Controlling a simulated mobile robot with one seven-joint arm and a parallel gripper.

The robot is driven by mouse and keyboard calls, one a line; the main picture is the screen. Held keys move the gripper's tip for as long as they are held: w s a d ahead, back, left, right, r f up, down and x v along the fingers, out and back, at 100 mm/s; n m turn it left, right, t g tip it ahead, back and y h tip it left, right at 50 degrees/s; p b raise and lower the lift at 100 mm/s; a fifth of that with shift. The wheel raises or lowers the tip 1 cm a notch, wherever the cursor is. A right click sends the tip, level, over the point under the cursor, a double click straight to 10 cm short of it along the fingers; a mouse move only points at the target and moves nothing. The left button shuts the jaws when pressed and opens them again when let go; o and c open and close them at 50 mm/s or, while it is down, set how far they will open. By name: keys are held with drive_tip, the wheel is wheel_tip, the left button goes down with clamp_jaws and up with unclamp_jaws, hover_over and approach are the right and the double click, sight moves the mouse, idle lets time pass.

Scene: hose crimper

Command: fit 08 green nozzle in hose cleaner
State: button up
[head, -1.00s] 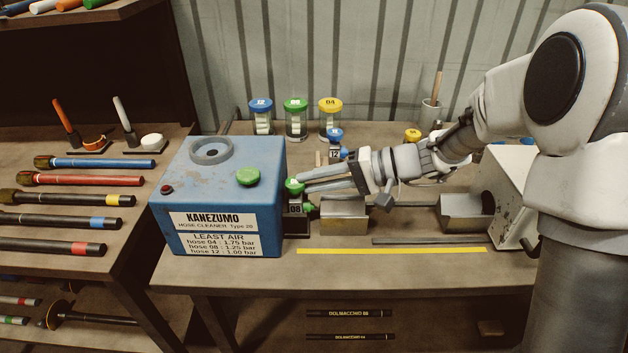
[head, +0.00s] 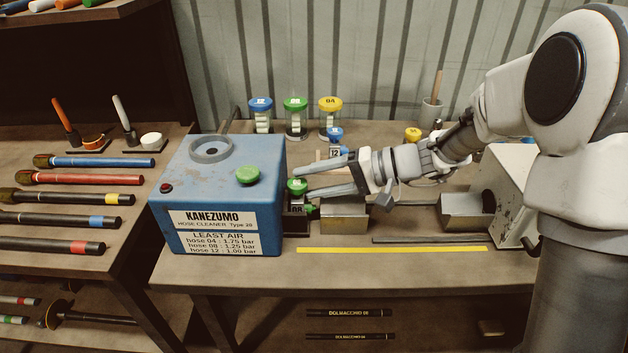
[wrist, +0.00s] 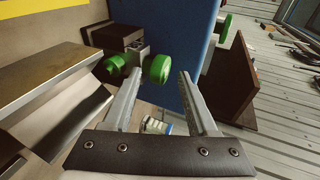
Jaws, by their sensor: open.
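The green 08 nozzle (head: 297,186) is at the right side of the blue hose cleaner (head: 180,190), above a dark block labelled 08 (head: 296,209). In the wrist view, the nozzle's green round end (wrist: 160,68) lies between the tips of my gripper (wrist: 160,76), with a gap to the right finger. A second green round part (wrist: 118,65) shows left of it, by a metal piece and the dark block (wrist: 118,36). My gripper (head: 308,182) is open, reaching in from the right. I cannot tell whether the nozzle is seated in anything.
A green knob (head: 248,175) and a grey ring (head: 212,149) are on top of the cleaner. A blue nozzle by a 12 label (head: 335,153) stands behind my gripper. A metal block (head: 344,217) is close below it. Lidded jars (head: 296,118) stand at the back.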

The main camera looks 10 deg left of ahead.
drive_tip(key=p+v, duration=0.1)
drive_tip(key=v, duration=1.6)
drive_tip(key=shift+d, duration=0.2)
drive_tip(key=shift+s+r, duration=0.1)
drive_tip(key=shift+r, duration=0.1)
drive_tip(key=s+d+r+t+h+p, duration=0.2)
drive_tip(key=s+d+r+h, duration=0.1)
drive_tip(key=s, duration=0.3)
drive_tip(key=s+d+r+t+h+p, duration=0.2)
drive_tip(key=s+d+h, duration=0.2)
drive_tip(key=s+h, duration=0.2)
drive_tip(key=s+d+r+m+t+h+p, duration=0.1)
drive_tip(key=s+d+r+t+h+p, duration=0.1)
drive_tip(key=s, duration=0.6)
drive_tip(key=shift+s+d+r+t+h+p, duration=0.25)
drive_tip(key=shift+d+r+h+p, duration=0.25)
drive_tip(key=shift+d+r+h, duration=0.6)
drive_tip(key=shift+a+f, duration=0.2)
drive_tip(key=shift+f, duration=0.1)
